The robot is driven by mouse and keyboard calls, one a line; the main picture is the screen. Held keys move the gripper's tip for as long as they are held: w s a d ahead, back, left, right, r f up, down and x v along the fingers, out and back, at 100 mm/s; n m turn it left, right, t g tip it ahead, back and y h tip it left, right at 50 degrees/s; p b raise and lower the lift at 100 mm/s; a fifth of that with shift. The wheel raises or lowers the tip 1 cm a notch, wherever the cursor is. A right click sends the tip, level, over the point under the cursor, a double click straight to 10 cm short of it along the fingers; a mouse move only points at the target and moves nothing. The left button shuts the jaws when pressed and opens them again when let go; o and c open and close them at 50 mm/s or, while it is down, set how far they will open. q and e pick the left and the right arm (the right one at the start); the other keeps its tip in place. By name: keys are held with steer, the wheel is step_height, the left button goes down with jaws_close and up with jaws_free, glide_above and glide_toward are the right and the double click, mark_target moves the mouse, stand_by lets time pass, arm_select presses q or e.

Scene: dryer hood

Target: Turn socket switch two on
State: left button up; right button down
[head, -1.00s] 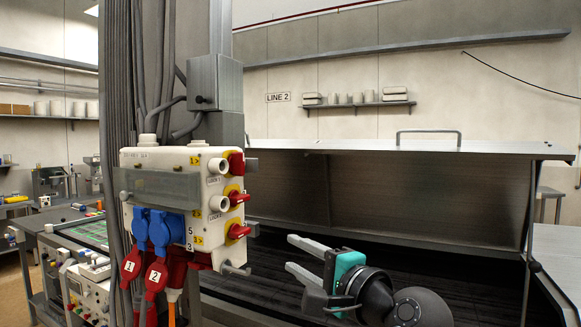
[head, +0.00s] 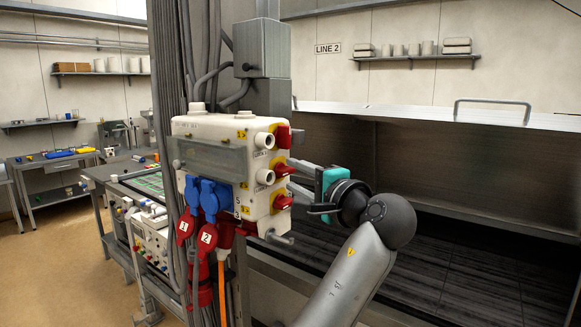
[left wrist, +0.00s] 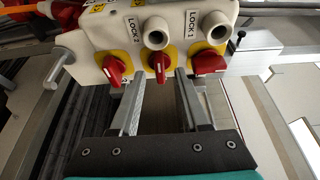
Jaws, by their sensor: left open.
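The white socket box (head: 255,185) hangs on the grey column and has three red rotary switches on yellow plates down its right side. The middle switch (head: 284,171) also shows in the left wrist view (left wrist: 159,67), beside the LOCK 2 label, its red handle pointing down the picture. My left gripper (head: 292,174) is open at this side of the box. In the left wrist view its two fingertips (left wrist: 160,76) stand either side of the middle switch's handle; I cannot tell whether they touch it. My right gripper is not in view.
The top switch (head: 283,137) and bottom switch (head: 282,203) sit close to the fingers. A grey metal bar (head: 280,239) juts from the box's lower corner. Blue and red plugs (head: 207,238) hang at the front. A large dark hood (head: 450,180) stands at the right.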

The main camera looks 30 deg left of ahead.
arm_select(q)
steer(key=shift+x, duration=1.2)
jaws_close()
